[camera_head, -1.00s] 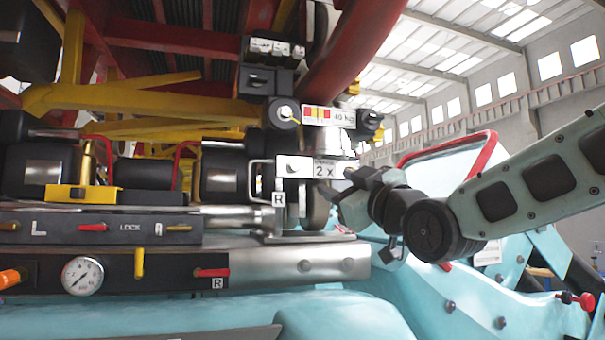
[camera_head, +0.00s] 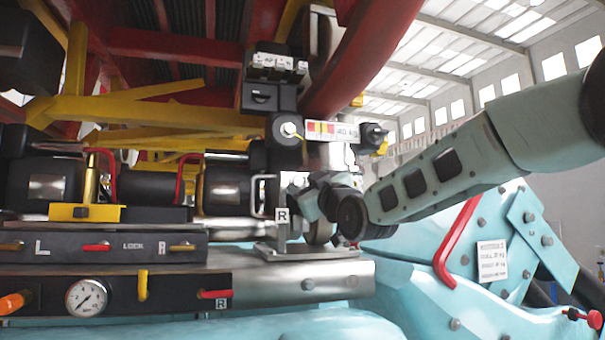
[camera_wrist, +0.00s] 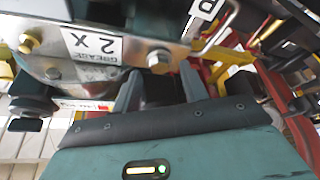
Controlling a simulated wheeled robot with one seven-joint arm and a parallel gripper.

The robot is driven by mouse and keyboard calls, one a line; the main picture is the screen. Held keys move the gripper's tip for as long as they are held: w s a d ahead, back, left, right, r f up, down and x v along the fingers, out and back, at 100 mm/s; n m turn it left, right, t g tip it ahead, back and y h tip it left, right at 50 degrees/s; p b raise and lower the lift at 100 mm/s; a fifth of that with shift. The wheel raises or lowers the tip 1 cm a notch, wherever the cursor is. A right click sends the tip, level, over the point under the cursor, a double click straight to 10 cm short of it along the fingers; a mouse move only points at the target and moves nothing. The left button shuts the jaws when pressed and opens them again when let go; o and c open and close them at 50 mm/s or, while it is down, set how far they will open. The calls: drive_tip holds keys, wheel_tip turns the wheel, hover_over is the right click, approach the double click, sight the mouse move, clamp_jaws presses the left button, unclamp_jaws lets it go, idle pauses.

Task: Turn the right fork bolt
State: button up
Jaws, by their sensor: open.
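I cannot tell for certain which is the right fork bolt. My gripper (camera_wrist: 158,90) is open, its two fingers just short of the nearer bolt and apparently not around it. In the head view my gripper (camera_head: 308,200) is in front of the fork beside the R tag (camera_head: 282,214), and it hides the bolts there.
A white "GREASE 2 X" label (camera_wrist: 92,45) is on the plate. A bent metal handle (camera_wrist: 215,30) is close at the right. A dark round knob (camera_wrist: 30,105) stands out at the left. A red curved bar (camera_head: 458,243) and turquoise frame are below my arm.

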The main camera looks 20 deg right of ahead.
drive_tip(key=shift+x, duration=0.75)
clamp_jaws()
drive_tip(key=shift+f+m+b, duration=0.1)
drive_tip(key=shift+m+b, duration=0.2)
